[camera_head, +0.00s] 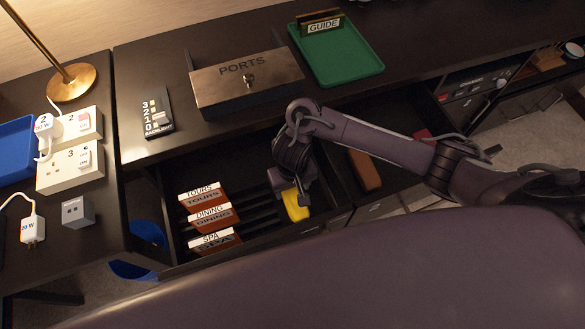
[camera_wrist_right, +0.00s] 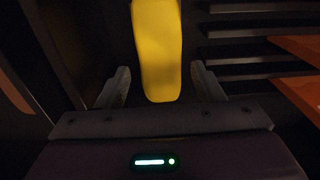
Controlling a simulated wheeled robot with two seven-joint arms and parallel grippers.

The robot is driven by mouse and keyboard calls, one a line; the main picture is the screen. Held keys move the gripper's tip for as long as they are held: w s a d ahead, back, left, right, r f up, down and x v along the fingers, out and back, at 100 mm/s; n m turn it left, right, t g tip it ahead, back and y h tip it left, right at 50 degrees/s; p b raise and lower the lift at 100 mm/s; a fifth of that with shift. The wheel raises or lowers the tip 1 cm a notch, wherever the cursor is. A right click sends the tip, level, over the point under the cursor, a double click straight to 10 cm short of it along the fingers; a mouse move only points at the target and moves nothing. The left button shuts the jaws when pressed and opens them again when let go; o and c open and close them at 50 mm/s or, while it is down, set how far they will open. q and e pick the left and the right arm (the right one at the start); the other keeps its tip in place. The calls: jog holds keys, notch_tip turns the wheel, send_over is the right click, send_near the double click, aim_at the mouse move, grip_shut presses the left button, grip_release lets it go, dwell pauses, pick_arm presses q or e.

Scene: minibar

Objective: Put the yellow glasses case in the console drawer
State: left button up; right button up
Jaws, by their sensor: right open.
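The yellow glasses case (camera_head: 295,206) is at the right part of the open console drawer (camera_head: 175,170), right of the brochures. My right gripper (camera_head: 300,196) is down at the case and partly hides it in the head view. In the right wrist view, the case (camera_wrist_right: 158,50) lies ahead of and between the two open fingers of my right gripper (camera_wrist_right: 160,88). A gap shows on each side, so the fingers are apart from it there. Whether the case rests on the drawer floor is hard to tell. My left gripper is not in view.
Orange brochures labelled Tours, Dining and Spa (camera_head: 208,217) stand in the drawer's slots. A PORTS box (camera_head: 247,85) and a green GUIDE tray (camera_head: 340,58) are on the console top. A brown item (camera_head: 364,170) lies in a compartment right of my gripper. A blue bin (camera_head: 138,262) is below left.

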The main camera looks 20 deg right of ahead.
aim_at(292, 194)
notch_tip(292, 194, up, 7)
jog(key=p, duration=0.5)
jog(key=shift+r, duration=0.2)
